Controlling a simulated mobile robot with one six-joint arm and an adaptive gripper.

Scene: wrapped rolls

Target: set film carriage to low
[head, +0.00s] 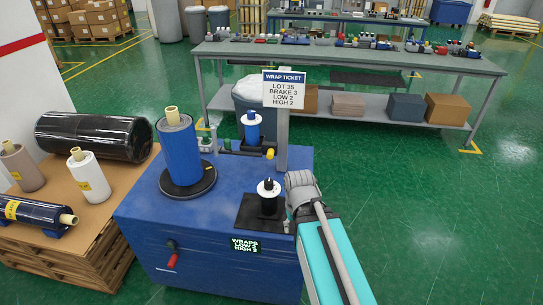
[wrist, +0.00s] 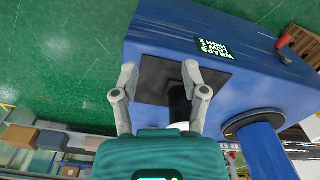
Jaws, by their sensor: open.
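A blue wrapping machine (head: 200,255) stands in the middle of the head view. A black cylinder with a white top and dark knob (head: 268,188) stands on its black plate (head: 245,222). A small blue roll (head: 251,128) stands on a dark block farther back, by the grey post. I cannot tell for certain which part is the film carriage. In the wrist view my gripper (wrist: 160,75) is open above the black plate (wrist: 155,82). The black cylinder (wrist: 178,103) shows beside the right finger, partly hidden; contact is unclear. My fingertips are not clear in the head view.
The wrap ticket (head: 284,90) reads brake 3, low 2, high 2. A lit display (head: 244,245) shows wraps low and high. A tall blue roll (head: 177,150) stands on a turntable. A pallet (head: 70,260) of rolls is left; a workbench (head: 350,62) is behind.

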